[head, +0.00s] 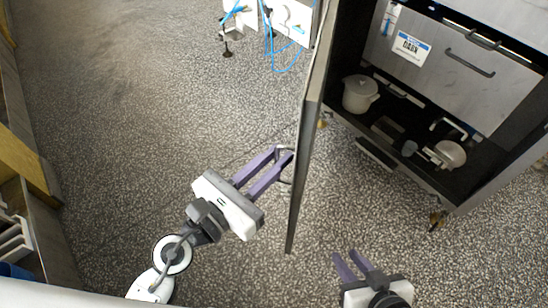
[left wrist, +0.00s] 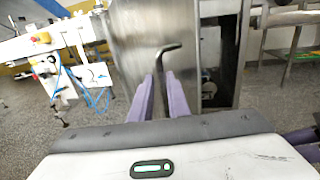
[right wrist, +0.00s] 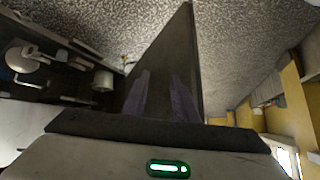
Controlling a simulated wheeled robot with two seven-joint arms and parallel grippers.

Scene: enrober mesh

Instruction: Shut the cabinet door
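The cabinet door (head: 307,125) stands wide open, seen nearly edge-on in the head view. Its steel outer face (left wrist: 135,40) fills the middle of the left wrist view, with a bent bar handle (left wrist: 170,48). My left gripper (head: 284,152) is at the door's outer side, its purple fingers apart with the handle at their tips; I see no firm grip. My right gripper (head: 345,256) is open and empty, on the cabinet side of the door, near its free edge. In the right wrist view the dark inner face (right wrist: 165,60) lies ahead of its fingers. The cabinet (head: 400,165) is open.
Inside the cabinet are a lidded pot (head: 360,93), a pan (head: 450,154) and a drawer front with a label (head: 411,47). A white machine with blue cables (head: 290,18) stands behind the door. Wooden shelving (head: 30,165) lines the left. The speckled floor between is clear.

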